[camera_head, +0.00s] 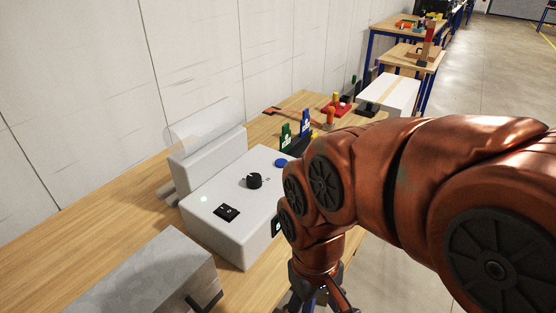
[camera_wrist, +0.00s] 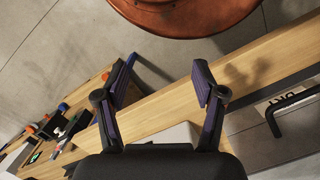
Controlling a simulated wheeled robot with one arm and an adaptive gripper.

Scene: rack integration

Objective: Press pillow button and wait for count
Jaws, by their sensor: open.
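A white machine (camera_head: 226,205) stands on the wooden bench in the head view, with a clear film roll (camera_head: 205,125) along its back. My gripper (camera_head: 318,296) is low, right of the machine near the bench's front edge. In the wrist view my gripper (camera_wrist: 163,84) is open and empty, its fingers apart over the bench edge.
A grey box (camera_head: 150,275) stands in the front left. Green (camera_head: 287,136) and blue (camera_head: 305,123) holders, a red object (camera_head: 337,106) and a white box (camera_head: 392,93) stand farther along the bench (camera_head: 125,215). A wall runs behind; open floor lies right.

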